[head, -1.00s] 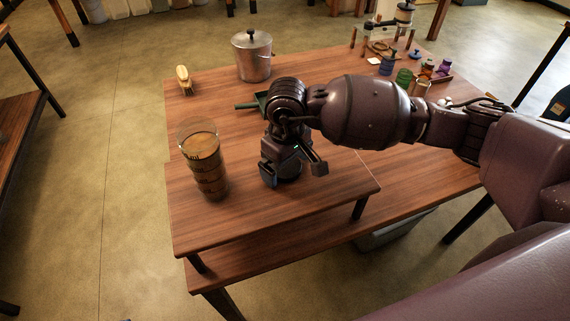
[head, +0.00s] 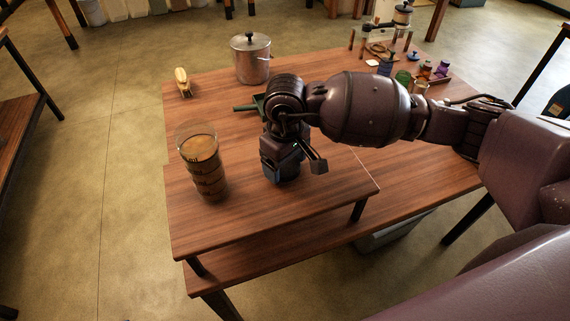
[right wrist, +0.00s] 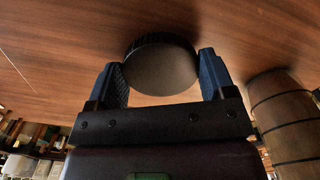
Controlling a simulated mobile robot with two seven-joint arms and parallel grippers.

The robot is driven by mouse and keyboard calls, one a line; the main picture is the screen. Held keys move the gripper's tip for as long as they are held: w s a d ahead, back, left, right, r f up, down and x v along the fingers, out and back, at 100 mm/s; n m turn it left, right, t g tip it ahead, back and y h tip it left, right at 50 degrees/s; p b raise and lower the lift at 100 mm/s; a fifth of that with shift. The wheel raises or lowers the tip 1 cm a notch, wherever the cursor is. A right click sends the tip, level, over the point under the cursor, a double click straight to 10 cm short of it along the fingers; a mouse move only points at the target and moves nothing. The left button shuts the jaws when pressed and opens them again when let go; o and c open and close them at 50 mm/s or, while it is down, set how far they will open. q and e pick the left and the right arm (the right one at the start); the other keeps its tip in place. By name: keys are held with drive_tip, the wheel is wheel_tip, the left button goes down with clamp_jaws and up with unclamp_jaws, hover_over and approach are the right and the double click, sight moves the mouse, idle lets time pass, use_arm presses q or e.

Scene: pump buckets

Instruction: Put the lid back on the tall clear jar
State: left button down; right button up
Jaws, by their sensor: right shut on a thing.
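The tall clear jar (head: 206,172) stands upright and open at the left of the raised front board, filled with something brown. My left gripper is out of view.
A metal pot (head: 252,62) with a lid and a brush (head: 183,82) stand behind on the table. A green-handled tool (head: 247,107) is partly hidden by my arm. Several small coloured bottles (head: 425,70) stand at the back right. The board (head: 240,220) in front is clear.

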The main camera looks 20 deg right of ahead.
wheel_tip(320, 180, up, 19)
idle(0.4)
